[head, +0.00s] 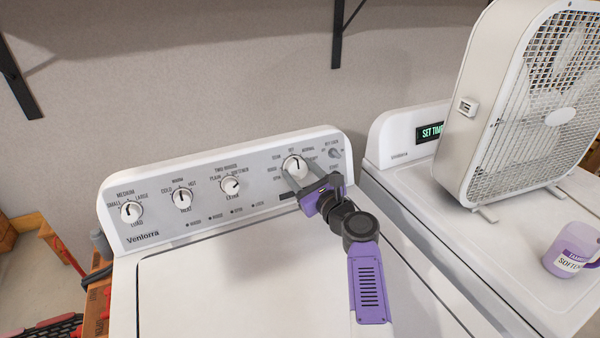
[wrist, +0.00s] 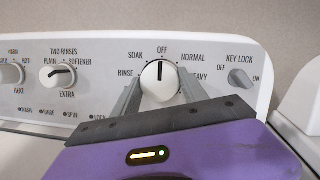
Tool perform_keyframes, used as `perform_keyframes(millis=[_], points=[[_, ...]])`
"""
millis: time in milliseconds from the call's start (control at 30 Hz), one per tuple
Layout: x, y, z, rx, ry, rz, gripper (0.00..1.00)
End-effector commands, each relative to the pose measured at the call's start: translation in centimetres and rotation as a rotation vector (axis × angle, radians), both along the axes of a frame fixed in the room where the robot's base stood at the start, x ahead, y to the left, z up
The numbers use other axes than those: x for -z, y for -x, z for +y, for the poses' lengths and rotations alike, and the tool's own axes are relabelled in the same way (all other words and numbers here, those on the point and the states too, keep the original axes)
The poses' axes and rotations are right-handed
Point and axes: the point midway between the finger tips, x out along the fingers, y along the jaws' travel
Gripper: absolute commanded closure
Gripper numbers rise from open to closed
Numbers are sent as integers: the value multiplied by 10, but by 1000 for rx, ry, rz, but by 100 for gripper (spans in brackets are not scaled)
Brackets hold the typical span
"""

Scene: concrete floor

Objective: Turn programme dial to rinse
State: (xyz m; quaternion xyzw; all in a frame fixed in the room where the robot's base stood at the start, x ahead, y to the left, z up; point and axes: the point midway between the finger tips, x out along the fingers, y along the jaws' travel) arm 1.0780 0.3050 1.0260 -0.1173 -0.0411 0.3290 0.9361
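The programme dial (wrist: 159,84) is a white round knob with a dark pointer line, at the right of the washer's control panel. Its line points up at OFF in the wrist view. RINSE is printed at its left, SOAK at upper left, NORMAL at upper right. The dial also shows in the head view (head: 295,166). My gripper (wrist: 161,98) has its two grey fingers on either side of the dial, spread apart. Whether the fingers touch the knob is hard to tell. The gripper also shows in the head view (head: 298,178), in front of the panel.
Other knobs line the panel: load (head: 131,210), heat (head: 185,197) and rinses (head: 230,186). A key lock switch (wrist: 241,79) sits right of the dial. A box fan (head: 535,100) and purple softener cup (head: 572,250) stand on the machine at right.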

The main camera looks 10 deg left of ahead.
Motion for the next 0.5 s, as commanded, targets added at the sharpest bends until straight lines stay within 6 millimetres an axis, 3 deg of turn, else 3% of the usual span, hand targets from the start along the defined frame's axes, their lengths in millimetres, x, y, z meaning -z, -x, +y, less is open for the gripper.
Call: perform_keyframes(millis=[33, 100, 133, 500], points=[[0, 0, 0, 0, 0, 0, 74], [0, 0, 0, 0, 0, 0, 88], [0, 0, 0, 0, 0, 0, 90], [2, -1, -2, -23, 61, -42, 90]])
